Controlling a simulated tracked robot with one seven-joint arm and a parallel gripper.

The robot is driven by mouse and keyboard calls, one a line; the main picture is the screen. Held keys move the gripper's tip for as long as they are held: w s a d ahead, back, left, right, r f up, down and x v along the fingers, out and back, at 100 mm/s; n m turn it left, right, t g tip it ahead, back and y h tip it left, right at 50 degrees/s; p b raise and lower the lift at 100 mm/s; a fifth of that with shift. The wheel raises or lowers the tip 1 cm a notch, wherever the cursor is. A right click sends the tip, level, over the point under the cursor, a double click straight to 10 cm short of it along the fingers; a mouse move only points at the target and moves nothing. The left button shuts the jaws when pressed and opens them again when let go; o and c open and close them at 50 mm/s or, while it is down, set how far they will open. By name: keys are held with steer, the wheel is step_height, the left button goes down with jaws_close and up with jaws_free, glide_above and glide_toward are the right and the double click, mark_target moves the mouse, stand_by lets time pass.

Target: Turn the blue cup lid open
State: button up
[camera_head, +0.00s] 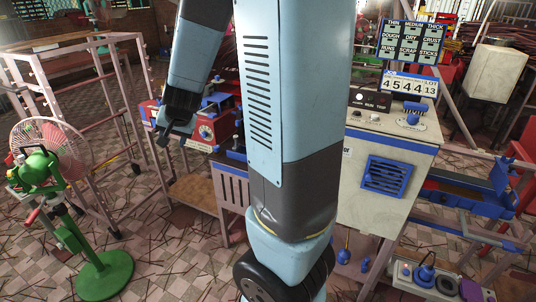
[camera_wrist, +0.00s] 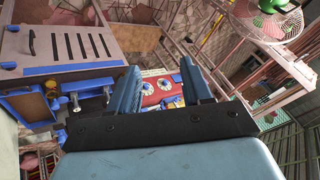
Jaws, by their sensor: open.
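My gripper (camera_head: 174,136) hangs at upper left centre in the head view, in front of and beside a red box. In the wrist view its two blue-grey fingers (camera_wrist: 160,70) stand apart with nothing between them but the background. I cannot clearly identify a blue cup lid. A small blue-topped piece (camera_head: 412,112) sits on top of the pale cabinet in the head view, well to the right of my gripper. Blue parts also show on the red box (camera_head: 207,132), which appears beyond the fingers in the wrist view (camera_wrist: 152,92). My arm hides the middle of the scene.
The pale cabinet (camera_head: 385,207) with a blue vent stands right of my arm. A green fan (camera_head: 40,165) and pink metal racks (camera_head: 85,80) are at left. A blue-trimmed bench (camera_head: 470,190) stands at right. Sticks litter the tiled floor (camera_head: 165,260).

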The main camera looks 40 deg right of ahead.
steer(key=w+d+f+m+g+h, duration=0.1)
steer(key=w+d+f+m+h, duration=0.2)
steer(key=d+f, duration=0.45)
steer(key=w+d+f+m+h, duration=0.3)
steer(key=d+f+h, duration=0.1)
steer(key=f, duration=0.6)
steer(key=s+d+f+m+g+h, duration=0.1)
steer(key=s+d+f+h, duration=0.25)
steer(key=d+h, duration=0.3)
steer(key=s+d+f+m+g+h, duration=0.1)
steer(key=s+d+f+g+h, duration=0.1)
steer(key=s+d+h, duration=0.4)
steer(key=shift+y, duration=0.55)
steer(key=w+d, duration=0.1)
steer(key=d, duration=0.3)
steer(key=w+d, duration=0.2)
steer(key=d, duration=0.3)
steer(key=w+d, duration=0.1)
steer(key=d, duration=0.4)
steer(key=shift+w+d+r, duration=0.1)
steer(key=shift+w, duration=0.25)
steer(key=shift+c, duration=0.3)
steer(key=shift+m, duration=0.3)
jaws_close()
